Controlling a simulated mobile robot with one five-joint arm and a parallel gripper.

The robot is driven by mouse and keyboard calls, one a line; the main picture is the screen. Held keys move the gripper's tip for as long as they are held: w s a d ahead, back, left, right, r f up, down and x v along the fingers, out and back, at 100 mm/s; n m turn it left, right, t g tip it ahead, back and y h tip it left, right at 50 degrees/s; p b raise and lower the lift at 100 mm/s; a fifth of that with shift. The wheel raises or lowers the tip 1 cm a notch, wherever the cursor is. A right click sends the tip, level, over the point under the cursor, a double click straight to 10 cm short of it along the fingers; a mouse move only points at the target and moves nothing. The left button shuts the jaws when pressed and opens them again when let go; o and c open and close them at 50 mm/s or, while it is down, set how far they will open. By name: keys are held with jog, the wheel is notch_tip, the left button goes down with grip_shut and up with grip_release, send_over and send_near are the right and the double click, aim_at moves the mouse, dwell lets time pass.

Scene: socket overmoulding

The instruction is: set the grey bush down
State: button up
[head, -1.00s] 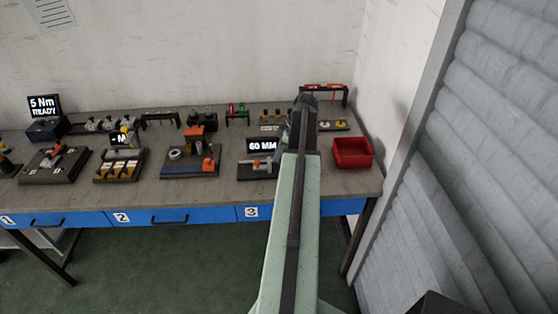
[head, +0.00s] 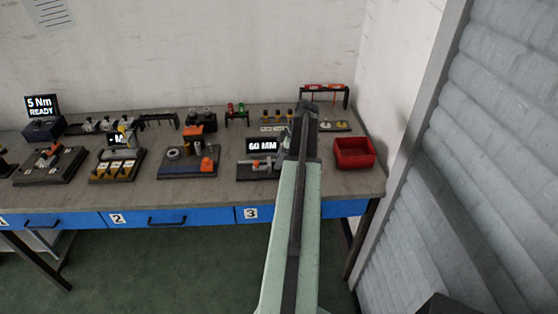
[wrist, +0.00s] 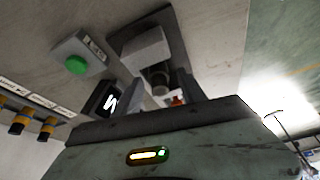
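A short dark grey cylinder (wrist: 159,79), possibly the grey bush, shows beyond my gripper body in the wrist view, below a light grey block (wrist: 146,48). Dark fingers of my gripper (wrist: 162,98) appear on either side of it. I cannot tell whether they touch it or whether it belongs to the fixture. In the head view, my arm points at the right part of the bench, and its dark end hides the gripper tips and any bush there. The 60 MM display (head: 262,145) stands just left of my arm, above a dark fixture (head: 254,171).
A red bin (head: 353,153) stands right of my arm. Several yellow-and-black pieces (head: 278,115) stand behind the display; similar ones (wrist: 47,129) show in the wrist view. A green button (wrist: 76,65) is near the fixture.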

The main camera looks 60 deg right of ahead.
jog(key=shift+r+p, duration=0.5)
jog(key=p+v, duration=1)
jog(key=v, duration=0.1)
jog(key=shift+s+r, duration=0.1)
jog(key=shift+s, duration=0.05)
jog(key=w+a+m+g, duration=0.1)
jog(key=w+a, duration=0.6)
jog(key=a, duration=0.3)
jog(key=w+a+f+g, duration=0.1)
jog(key=w+a, duration=0.5)
jog(key=a, duration=0.5)
jog(key=w+a+m+g, duration=0.1)
jog(key=w+a, duration=0.6)
jog(key=a, duration=0.3)
jog(key=a+m+g+h, duration=0.1)
jog(key=a+m+h, duration=0.1)
jog(key=a, duration=2.8)
jog(key=shift+a+f+m, duration=0.25)
jog(key=shift+f+m, duration=0.15)
